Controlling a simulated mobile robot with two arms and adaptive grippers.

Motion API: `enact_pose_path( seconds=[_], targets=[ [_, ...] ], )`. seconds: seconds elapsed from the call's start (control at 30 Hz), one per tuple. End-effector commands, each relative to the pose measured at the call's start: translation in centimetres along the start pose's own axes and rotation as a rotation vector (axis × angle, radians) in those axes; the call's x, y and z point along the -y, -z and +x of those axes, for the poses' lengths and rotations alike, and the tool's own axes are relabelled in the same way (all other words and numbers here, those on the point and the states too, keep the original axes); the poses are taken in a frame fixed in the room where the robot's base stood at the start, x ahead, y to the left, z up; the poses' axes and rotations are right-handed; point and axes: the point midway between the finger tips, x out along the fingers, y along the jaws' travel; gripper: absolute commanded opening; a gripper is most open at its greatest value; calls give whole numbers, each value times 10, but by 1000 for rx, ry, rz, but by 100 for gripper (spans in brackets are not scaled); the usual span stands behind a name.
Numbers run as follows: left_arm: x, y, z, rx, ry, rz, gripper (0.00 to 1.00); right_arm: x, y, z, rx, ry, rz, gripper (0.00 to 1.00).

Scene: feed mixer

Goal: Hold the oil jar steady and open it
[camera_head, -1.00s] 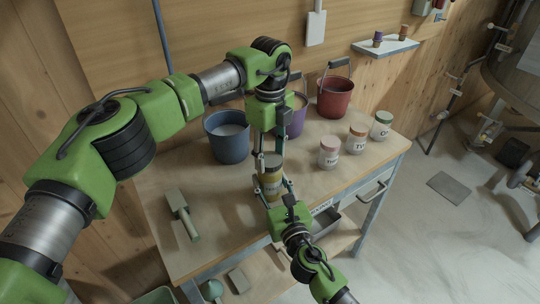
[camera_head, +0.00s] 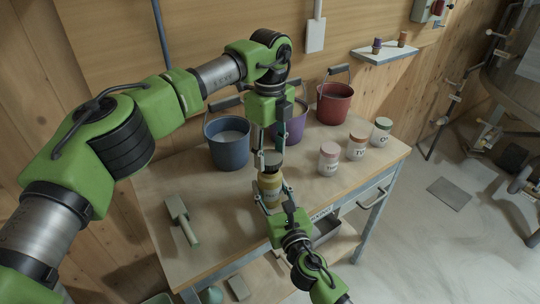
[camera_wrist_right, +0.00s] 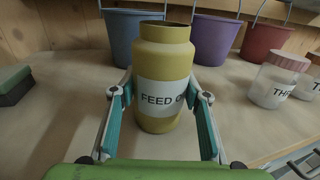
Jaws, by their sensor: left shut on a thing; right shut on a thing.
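The oil jar (camera_head: 269,187) is yellow and stands upright on the workbench. In the right wrist view the jar (camera_wrist_right: 162,65) has a white label reading "FEED O…", and its mouth shows a dark open rim with no lid on it. My right gripper (camera_head: 271,192) is shut around the jar's body from the front; its teal fingers also show on both sides of the jar in the wrist view (camera_wrist_right: 162,98). The dark grey lid (camera_head: 273,158) is just above the jar. My left gripper (camera_head: 272,150) comes from above and is shut on the lid.
Blue (camera_head: 229,143), purple (camera_head: 291,124) and red (camera_head: 335,103) buckets stand behind on the workbench (camera_head: 225,240). Pink-lidded (camera_head: 329,159), brown-lidded (camera_head: 357,146) and green-lidded (camera_head: 381,132) jars stand to the right. A handled tool (camera_head: 181,218) lies at left.

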Motion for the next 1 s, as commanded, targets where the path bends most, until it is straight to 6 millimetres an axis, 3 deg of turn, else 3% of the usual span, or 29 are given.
enact_pose_path(
  seconds=[0.2, 0.43, 0.47, 0.5, 0.53, 0.87, 1.0],
  targets=[
    [0, 0, -28, 0, 1, 1, 17, 0, 3, -1, -4, 1, 0, 0],
    [0, 1, -30, -1, 0, 1, 17, 0, 3, -1, -4, 1, 0, 0],
    [0, 0, -30, -1, 0, 1, 17, 0, 3, -1, -4, 1, 0, 48],
    [0, 0, -30, -1, 0, 1, 17, 0, 2, 0, -4, 0, 0, 58],
    [0, 0, -30, -1, 0, 1, 17, 0, 2, 0, -4, 1, 0, 62],
    [0, 0, -29, -1, 0, 1, 17, 0, 1, -1, -1, 0, 0, 62],
    [0, 0, -29, 0, 0, 1, 17, 0, 2, -12, -3, -1, 0, 62]
  ],
)
